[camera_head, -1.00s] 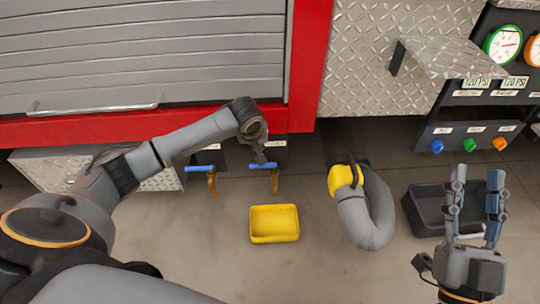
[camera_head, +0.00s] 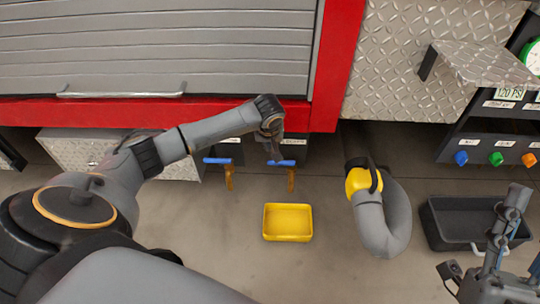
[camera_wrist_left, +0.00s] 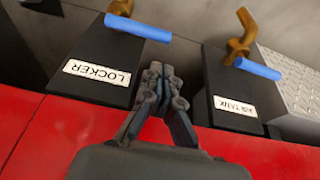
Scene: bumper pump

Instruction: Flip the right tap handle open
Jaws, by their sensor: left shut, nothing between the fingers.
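The right tap (camera_head: 291,178) is brass with a blue bar handle (camera_head: 283,163) lying crosswise. In the left wrist view, which is upside down, its handle (camera_wrist_left: 138,28) is at upper left, beside a block labelled LOCKER. The left tap (camera_head: 229,178) has a similar blue handle (camera_head: 218,161), also seen at right in the wrist view (camera_wrist_left: 258,69). My left gripper (camera_head: 274,158) is shut and empty, close to the right tap's handle; contact cannot be made out. Its fingertips (camera_wrist_left: 156,73) show beside the LOCKER block. My right gripper (camera_head: 508,215) is far right, partly cut off.
A yellow tray (camera_head: 288,238) lies on the floor below the taps. A grey hose with a yellow collar (camera_head: 364,181) and a dark bin (camera_head: 440,228) are to the right. A red-framed shutter is above the taps, and a gauge panel is at far right.

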